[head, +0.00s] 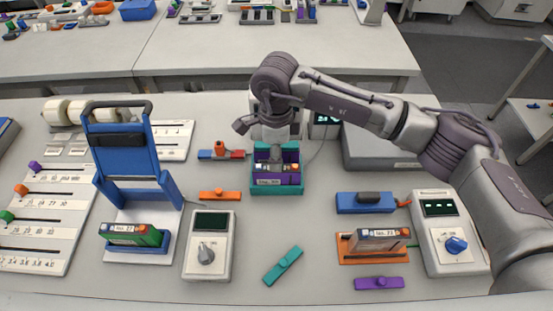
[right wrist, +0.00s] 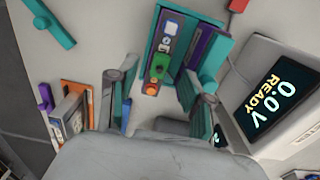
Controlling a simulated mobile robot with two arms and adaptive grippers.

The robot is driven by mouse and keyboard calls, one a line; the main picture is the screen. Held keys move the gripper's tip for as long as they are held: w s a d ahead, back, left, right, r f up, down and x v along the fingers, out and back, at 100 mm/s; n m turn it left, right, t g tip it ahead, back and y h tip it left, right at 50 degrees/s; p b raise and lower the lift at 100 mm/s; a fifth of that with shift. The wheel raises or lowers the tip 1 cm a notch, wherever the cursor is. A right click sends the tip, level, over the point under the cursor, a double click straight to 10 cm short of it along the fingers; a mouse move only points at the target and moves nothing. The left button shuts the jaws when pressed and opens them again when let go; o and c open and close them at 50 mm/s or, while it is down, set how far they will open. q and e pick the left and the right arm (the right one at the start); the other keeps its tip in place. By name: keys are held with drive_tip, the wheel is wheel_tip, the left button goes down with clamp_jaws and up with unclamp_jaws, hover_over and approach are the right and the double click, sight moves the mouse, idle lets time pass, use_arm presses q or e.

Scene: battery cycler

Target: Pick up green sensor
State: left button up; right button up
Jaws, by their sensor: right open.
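A small teal-green bar with a raised knob (head: 283,266), which may be the green sensor, lies at an angle on the near middle of the table. It also shows at the upper left of the right wrist view (right wrist: 50,22), away from the fingers. My right gripper (right wrist: 160,98) is open and empty, its two fingers apart. A teal holder (head: 289,188) with purple inner walls stands below it. A module with a green knob and an orange knob (right wrist: 153,70) sits in that holder, ahead of the fingers. My left gripper is not in view.
A blue press frame (head: 124,190) stands left of a white dial box (head: 209,260). At the right are an orange tray (head: 344,256), a purple bar (head: 379,283) and another dial box (head: 448,262). An orange bar (head: 220,194) lies left of the teal holder.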

wheel_tip(320, 180, down, 2)
drive_tip(key=shift+d+f, duration=0.1)
drive_tip(key=shift+d, duration=0.05)
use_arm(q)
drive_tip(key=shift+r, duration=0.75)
use_arm(e)
drive_tip(key=shift+f, duration=0.3)
clamp_jaws()
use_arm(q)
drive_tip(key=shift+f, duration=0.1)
use_arm(e)
drive_tip(key=shift+r, duration=0.15)
